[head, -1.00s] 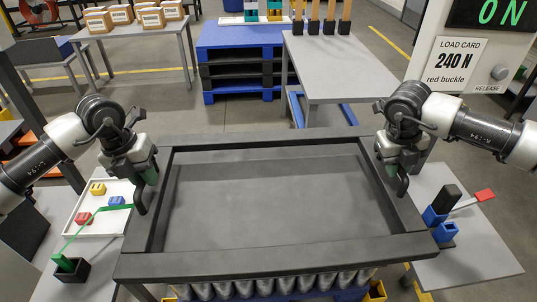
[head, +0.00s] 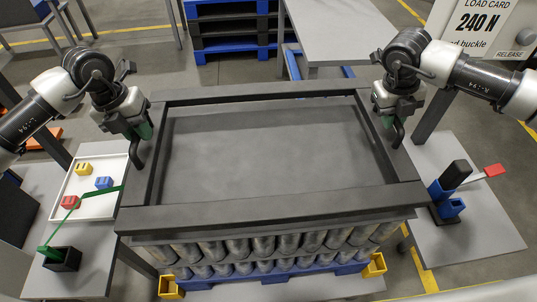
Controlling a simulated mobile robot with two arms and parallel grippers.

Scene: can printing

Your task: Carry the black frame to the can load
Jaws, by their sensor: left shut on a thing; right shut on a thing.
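The black frame (head: 270,216) is a large rectangle, roughly level, with a dark grey surface showing inside it. My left gripper (head: 140,150) is shut on its left side bar. My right gripper (head: 396,127) is shut on its right side bar. The can load (head: 262,246) shows below the frame's near bar as rows of silver cans on a blue pallet (head: 292,275). The frame hides the top of the load. I cannot tell whether the frame touches the cans.
Yellow corner pieces (head: 171,288) stand at the load's near corners. A side table at left holds a white tray (head: 107,207) and a black box (head: 62,259) with a green strap. A right side table (head: 470,225) holds a blue and black tool. A grey table (head: 345,30) stands behind.

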